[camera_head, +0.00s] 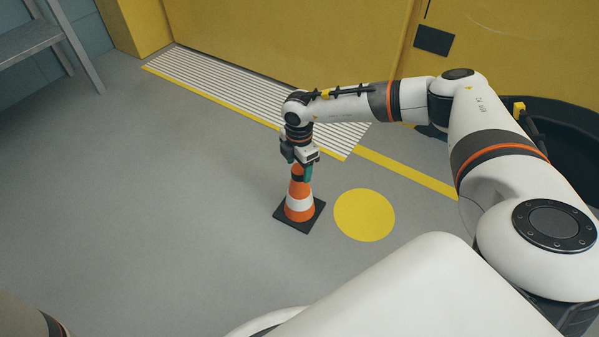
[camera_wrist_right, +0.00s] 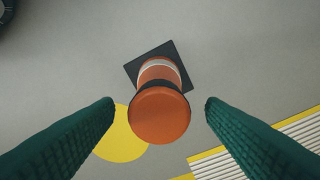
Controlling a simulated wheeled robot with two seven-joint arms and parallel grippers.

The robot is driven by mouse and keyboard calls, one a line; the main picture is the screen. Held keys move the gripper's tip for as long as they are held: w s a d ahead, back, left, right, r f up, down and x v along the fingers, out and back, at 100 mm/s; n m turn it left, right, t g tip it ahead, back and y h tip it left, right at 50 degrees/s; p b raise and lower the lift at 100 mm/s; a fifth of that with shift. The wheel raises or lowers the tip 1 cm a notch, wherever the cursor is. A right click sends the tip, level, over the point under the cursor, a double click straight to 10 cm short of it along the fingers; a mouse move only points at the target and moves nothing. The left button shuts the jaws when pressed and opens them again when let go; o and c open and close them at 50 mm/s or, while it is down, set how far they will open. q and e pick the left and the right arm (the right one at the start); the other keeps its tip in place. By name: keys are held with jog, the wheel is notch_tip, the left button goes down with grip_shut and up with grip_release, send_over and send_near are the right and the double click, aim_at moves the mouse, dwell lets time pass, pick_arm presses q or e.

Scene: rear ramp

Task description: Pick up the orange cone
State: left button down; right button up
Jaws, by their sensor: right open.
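The orange cone (camera_head: 300,207) stands upright on the grey floor on its dark square base, with a white band around its middle. In the right wrist view its round orange top (camera_wrist_right: 159,116) faces the camera. My right gripper (camera_head: 302,172) is over the cone and points down. In the right wrist view its two green fingers (camera_wrist_right: 158,108) are apart, one on each side of the cone's top, with a gap on both sides. In the head view the gripper partly hides the cone's upper part. My left gripper is not in view.
A yellow floor disc (camera_head: 364,215) lies just right of the cone. A ribbed ramp strip (camera_head: 215,82) with a yellow edge runs behind, along a yellow wall (camera_head: 290,45). A grey shelf (camera_head: 28,38) stands at upper left. The floor left of the cone is clear.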

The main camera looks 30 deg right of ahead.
jog(key=shift+f+b, duration=0.35)
jog(key=shift+f, duration=0.6)
jog(key=shift+r, duration=0.1)
grip_shut()
